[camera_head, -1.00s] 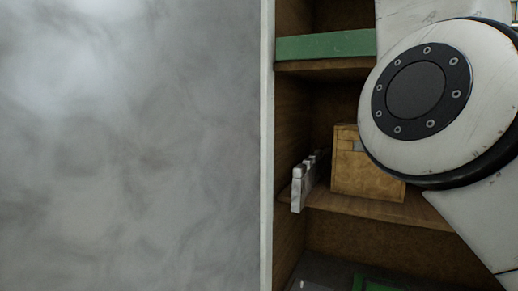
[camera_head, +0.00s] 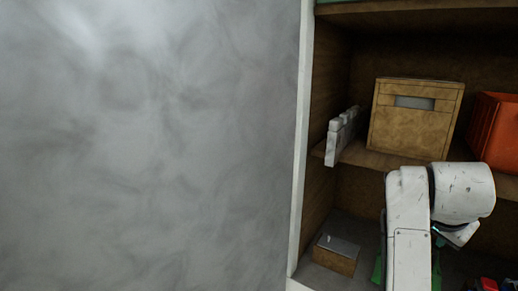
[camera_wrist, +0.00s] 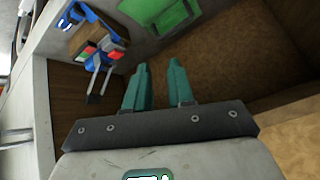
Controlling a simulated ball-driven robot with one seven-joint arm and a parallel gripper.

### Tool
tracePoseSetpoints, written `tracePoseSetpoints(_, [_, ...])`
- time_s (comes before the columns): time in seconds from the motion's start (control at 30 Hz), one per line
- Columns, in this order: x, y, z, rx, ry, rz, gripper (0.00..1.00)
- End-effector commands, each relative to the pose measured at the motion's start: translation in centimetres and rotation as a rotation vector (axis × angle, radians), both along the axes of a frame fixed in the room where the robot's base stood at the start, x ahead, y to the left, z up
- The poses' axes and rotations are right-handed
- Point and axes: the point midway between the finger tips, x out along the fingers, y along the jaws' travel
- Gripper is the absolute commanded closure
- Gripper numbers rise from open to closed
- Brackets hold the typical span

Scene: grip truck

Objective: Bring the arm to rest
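My gripper (camera_wrist: 159,66) shows in the wrist view as two teal fingers with a gap between them. Nothing is held between the fingers. They point toward the brown inside of a shelf unit (camera_wrist: 225,52). In the head view my white arm stands bent at the lower right, in front of the shelf unit (camera_head: 302,150). The fingers cannot be made out there.
A tan box (camera_head: 412,130), an orange crate (camera_head: 497,135) and a white notched piece (camera_head: 341,138) sit on the middle shelf. A small box (camera_head: 335,256) lies below. A green thing (camera_wrist: 160,13) and blue-and-red items (camera_wrist: 85,45) are near my gripper. A grey wall (camera_head: 150,150) fills the left.

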Motion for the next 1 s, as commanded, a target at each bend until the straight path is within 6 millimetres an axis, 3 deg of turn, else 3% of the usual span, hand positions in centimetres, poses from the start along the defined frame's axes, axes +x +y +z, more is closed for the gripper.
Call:
tracePoseSetpoints(0.03, [-1.2,0.1,-3.1,-0.012,0.043,0.038,0.77])
tracePoseSetpoints(0.2, [-5.3,0.9,-11.4,-0.043,0.166,0.192,0.77])
tracePoseSetpoints(0.37, [-10.4,2.0,-18.4,-0.052,0.278,0.341,0.77])
tracePoseSetpoints(0.5, [-15.6,3.2,-23.6,-0.045,0.368,0.477,0.77])
tracePoseSetpoints(0.8, [-28.5,6.6,-31.8,0.018,0.533,0.767,0.77])
tracePoseSetpoints(1.0, [-34.8,8.6,-33.9,0.069,0.587,0.903,0.77])
